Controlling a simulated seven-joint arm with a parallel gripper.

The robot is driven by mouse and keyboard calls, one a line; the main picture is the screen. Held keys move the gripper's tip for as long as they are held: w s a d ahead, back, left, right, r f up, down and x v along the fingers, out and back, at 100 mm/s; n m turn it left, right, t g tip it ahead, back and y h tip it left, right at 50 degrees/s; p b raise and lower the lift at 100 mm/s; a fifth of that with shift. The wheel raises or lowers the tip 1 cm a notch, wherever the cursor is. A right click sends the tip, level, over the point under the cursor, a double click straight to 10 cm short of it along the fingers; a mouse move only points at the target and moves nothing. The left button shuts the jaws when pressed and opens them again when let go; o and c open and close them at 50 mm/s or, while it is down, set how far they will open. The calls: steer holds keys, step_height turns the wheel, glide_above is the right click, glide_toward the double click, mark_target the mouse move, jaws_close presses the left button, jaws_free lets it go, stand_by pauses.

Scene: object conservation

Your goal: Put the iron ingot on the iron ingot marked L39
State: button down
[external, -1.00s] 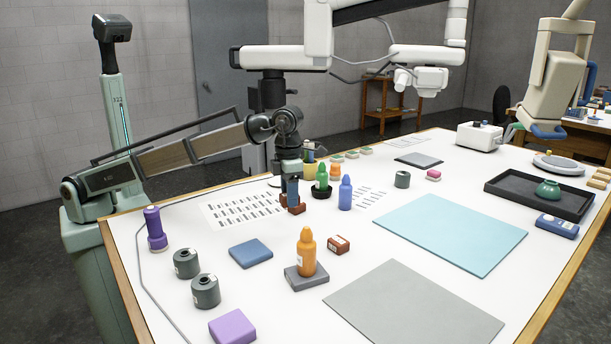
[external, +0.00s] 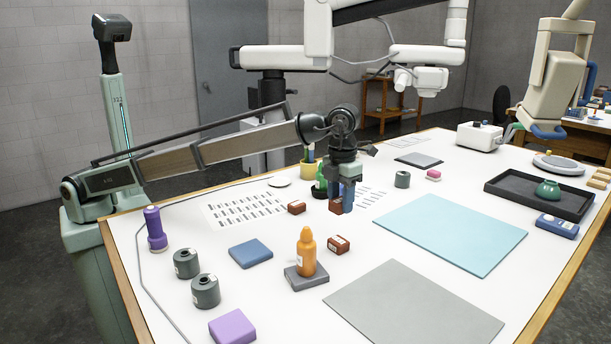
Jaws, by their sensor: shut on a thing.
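My gripper (external: 342,203) is above the table near the middle, shut on a small red-brown iron ingot (external: 335,206). The fingers cover part of this ingot. A second red-brown ingot (external: 296,208) lies to the left, beside the printed sheet. A third red-brown ingot (external: 339,245) lies nearer the camera, right of the orange bottle, with a pale label on its side. The markings are too small to read, so I cannot tell which is L39. The held ingot is apart from both others.
An orange bottle (external: 306,254) stands on a grey block (external: 306,280). The green bottle in a dark dish (external: 319,192) is partly hidden by my gripper, as is the blue bottle. A blue block (external: 250,253) lies left. The light-blue mat (external: 450,235) is bare.

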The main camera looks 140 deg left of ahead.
mark_target(340, 200)
steer(key=shift+f, duration=4.25)
steer(key=shift+f, duration=0.15)
steer(key=c, duration=0.6)
jaws_free()
step_height(340, 200, up, 12)
steer(key=shift+r, duration=0.15)
